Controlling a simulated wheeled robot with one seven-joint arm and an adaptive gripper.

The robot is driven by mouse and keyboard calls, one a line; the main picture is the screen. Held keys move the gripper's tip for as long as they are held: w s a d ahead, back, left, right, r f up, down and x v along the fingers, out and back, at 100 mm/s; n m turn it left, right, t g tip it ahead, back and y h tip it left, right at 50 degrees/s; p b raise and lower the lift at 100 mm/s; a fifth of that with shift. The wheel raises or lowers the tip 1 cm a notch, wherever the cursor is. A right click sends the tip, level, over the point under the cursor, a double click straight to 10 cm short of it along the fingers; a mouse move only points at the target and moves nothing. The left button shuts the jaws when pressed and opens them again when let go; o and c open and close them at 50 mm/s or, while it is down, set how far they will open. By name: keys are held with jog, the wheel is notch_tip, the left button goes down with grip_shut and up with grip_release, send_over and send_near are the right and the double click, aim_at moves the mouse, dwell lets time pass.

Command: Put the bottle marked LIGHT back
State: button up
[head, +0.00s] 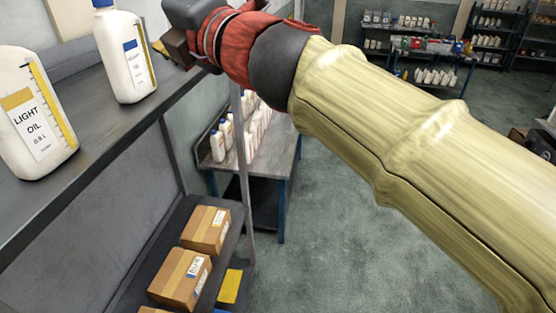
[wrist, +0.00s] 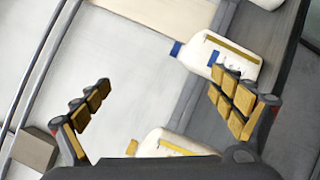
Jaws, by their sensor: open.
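The bottle marked LIGHT (head: 52,150) is white with a yellow label band and stands upright on a dark shelf (head: 100,137) at the left of the head view; its top is cut off. A white bottle with a yellow band, probably the same one, shows partly at the bottom of the wrist view (wrist: 158,137). My gripper (head: 160,46) is at the top of the head view, beyond the LIGHT bottle and apart from it. In the wrist view its two fingers (wrist: 160,78) are spread with nothing between them.
A second white bottle with a blue cap and blue label (head: 118,50) stands on the same shelf, close to my gripper; one finger overlaps it in the wrist view (wrist: 203,50). Cardboard boxes (head: 183,275) sit on a lower shelf. A table with several bottles (head: 277,160) stands behind.

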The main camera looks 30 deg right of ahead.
jog(key=s+d+f+m+g+h, duration=0.2)
jog(key=d+f+m+h, duration=0.3)
jog(key=d+f+m, duration=0.45)
jog(key=s+d+f+m+g+h, duration=0.3)
jog(key=d+f+m+h, duration=0.25)
jog(key=f+m, duration=0.65)
jog(key=s+a+f+m+g+y, duration=0.1)
jog(key=s+a+f+m+g, duration=0.1)
jog(key=s+f+g, duration=0.2)
jog(key=s+a+f+m+g+y, duration=0.2)
jog(key=s+f, duration=0.9)
jog(key=f, duration=0.8)
jog(key=shift+s+a+f+m+g, duration=0.2)
jog(key=shift+s+f+m+g, duration=0.1)
jog(key=shift+m+g, duration=0.6)
jog(key=shift+y, duration=0.25)
notch_tip(320, 180, down, 21)
jog(key=b, duration=2.1)
jog(key=shift+r, duration=0.1)
